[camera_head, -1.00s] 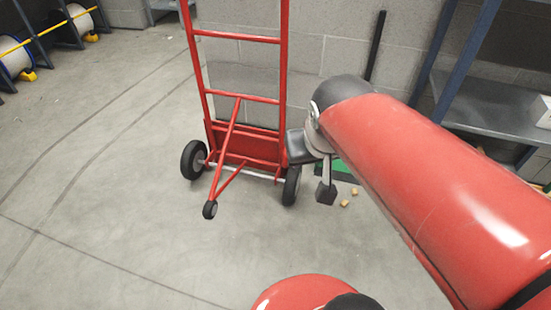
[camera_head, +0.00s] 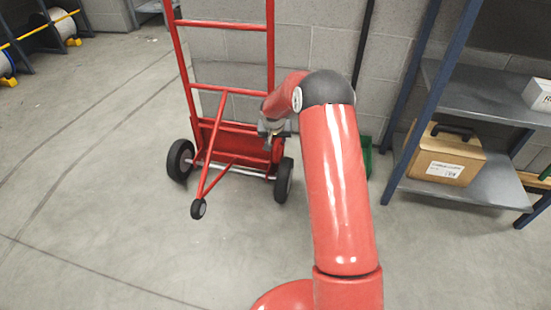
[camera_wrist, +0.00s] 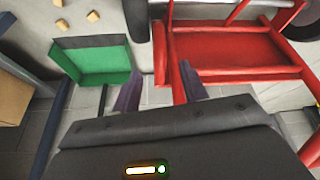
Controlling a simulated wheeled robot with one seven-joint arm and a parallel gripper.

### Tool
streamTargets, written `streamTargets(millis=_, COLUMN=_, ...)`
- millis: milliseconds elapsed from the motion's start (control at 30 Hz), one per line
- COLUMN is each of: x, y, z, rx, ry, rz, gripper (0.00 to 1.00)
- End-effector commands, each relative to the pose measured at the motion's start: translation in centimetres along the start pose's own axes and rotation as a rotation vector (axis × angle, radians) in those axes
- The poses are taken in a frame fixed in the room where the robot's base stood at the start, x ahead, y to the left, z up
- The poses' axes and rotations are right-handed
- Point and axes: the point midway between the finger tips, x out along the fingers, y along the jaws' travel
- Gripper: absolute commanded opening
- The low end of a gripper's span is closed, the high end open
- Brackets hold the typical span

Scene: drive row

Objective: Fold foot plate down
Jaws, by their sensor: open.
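The red hand truck (camera_head: 228,90) stands upright near the block wall, with its rear strut and caster reaching out toward me. Its red foot plate (camera_head: 238,139) looks folded up against the lower frame, and it also shows in the wrist view (camera_wrist: 240,55). My gripper (camera_head: 273,130) is at the right side of the truck's lower frame, by the plate's right edge, and partly hidden by the arm in the head view. In the wrist view my gripper (camera_wrist: 160,85) is open, with red frame or plate edge showing between and beyond its fingers. I cannot tell if they touch.
The truck's right wheel (camera_head: 284,180) is just below my gripper. A shelf (camera_head: 485,185) with a cardboard box (camera_head: 445,160) stands right.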

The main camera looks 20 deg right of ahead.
Motion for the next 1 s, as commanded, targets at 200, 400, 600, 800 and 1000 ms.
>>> streamTargets(millis=200, x=5.6, y=-0.1, z=0.9, rx=0.032, ry=-0.011, rz=-0.012, gripper=0.43)
streamTargets(millis=400, x=8.0, y=-0.2, z=1.1, rx=0.035, ry=-0.014, rz=-0.014, gripper=0.43)
streamTargets(millis=600, x=11.3, y=-0.1, z=1.2, rx=0.036, ry=-0.014, rz=-0.013, gripper=0.43)
streamTargets(millis=800, x=13.2, y=-0.2, z=1.1, rx=0.035, ry=-0.013, rz=-0.013, gripper=0.43)
streamTargets(millis=1000, x=13.6, y=-0.2, z=1.1, rx=0.034, ry=-0.012, rz=-0.013, gripper=0.43)
